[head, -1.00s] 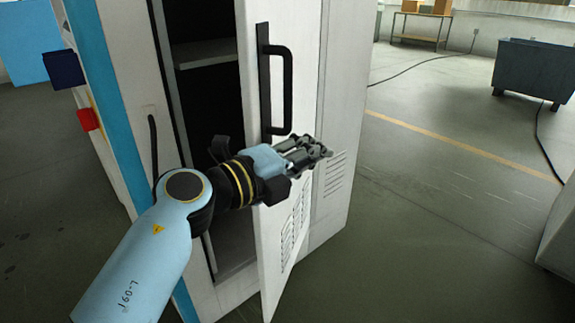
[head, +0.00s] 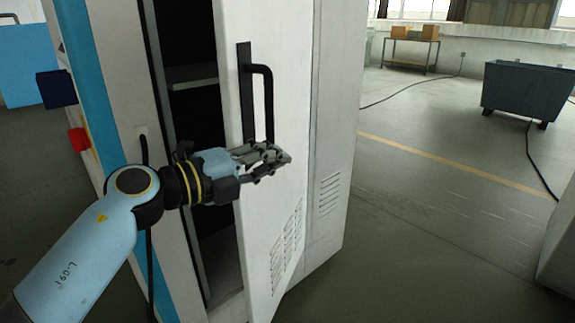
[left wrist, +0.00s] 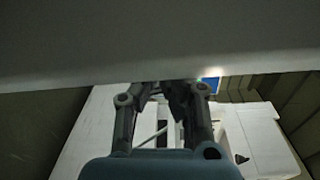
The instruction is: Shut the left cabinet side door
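The cabinet side door (head: 285,110) stands ajar in the head view, a white panel with louvre slots low down. The dark cabinet opening (head: 190,120) with a shelf shows left of the door's free edge. A black bar handle (head: 268,95) is on the door's outer face near that edge. My left gripper (head: 275,158) is across the outer face, at the handle's lower end. Whether it touches the door is unclear. Its fingers (left wrist: 163,95) show in the left wrist view below a pale surface; how far they are closed is unclear. My right gripper is out of view.
A blue-grey bin (head: 530,92) and a table with boxes (head: 410,45) stand at the back right. Black cables lie on the floor there. A pale block (head: 560,245) is at the right edge.

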